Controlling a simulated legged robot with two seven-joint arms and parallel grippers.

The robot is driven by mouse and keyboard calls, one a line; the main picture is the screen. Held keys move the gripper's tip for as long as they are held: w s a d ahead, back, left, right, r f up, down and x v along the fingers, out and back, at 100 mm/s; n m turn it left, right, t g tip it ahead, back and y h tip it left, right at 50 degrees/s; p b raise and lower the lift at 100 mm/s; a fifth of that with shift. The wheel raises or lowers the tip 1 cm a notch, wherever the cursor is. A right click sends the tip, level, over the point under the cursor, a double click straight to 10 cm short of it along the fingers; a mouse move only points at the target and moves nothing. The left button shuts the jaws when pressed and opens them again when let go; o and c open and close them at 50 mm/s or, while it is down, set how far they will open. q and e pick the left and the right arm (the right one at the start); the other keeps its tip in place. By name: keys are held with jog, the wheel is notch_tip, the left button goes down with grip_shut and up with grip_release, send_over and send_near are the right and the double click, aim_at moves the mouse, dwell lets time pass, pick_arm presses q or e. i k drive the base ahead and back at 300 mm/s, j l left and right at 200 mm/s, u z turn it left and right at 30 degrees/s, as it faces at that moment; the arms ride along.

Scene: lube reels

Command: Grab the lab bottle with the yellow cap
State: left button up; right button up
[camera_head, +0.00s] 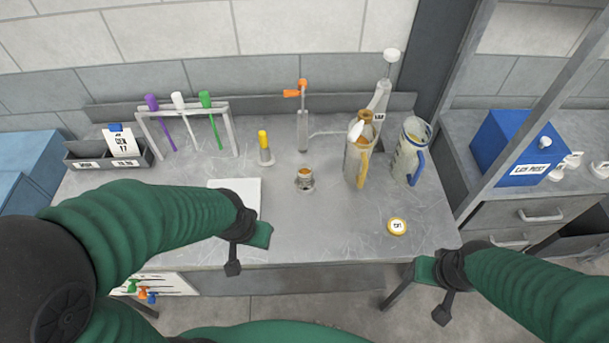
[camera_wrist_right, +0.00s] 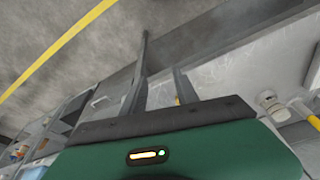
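A small grey bottle with a yellow cap (camera_head: 265,149) stands upright on the grey workbench (camera_head: 330,235), left of the middle. My left gripper (camera_head: 247,250) hangs over the bench's front edge, below the bottle in the picture and apart from it. I cannot tell whether its fingers are open. My right gripper (camera_head: 433,290) is in front of the bench's right front corner, far from the bottle. In the right wrist view its two fingers (camera_wrist_right: 160,85) stand apart with nothing between them.
A rack with purple, white and green-topped sticks (camera_head: 190,110) stands behind left. A metal cup (camera_head: 304,179), an orange-topped dispenser (camera_head: 303,125), a brown-topped jug (camera_head: 358,155) and a blue-handled jug (camera_head: 408,155) stand rightward.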

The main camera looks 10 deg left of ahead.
aim_at(304, 170)
jog(key=i+j+u, duration=0.2)
jog(key=j+u, duration=0.15)
jog(key=u, duration=0.15)
jog(key=i+j+u, duration=0.25)
jog(key=u, duration=0.25)
jog(key=j, duration=0.1)
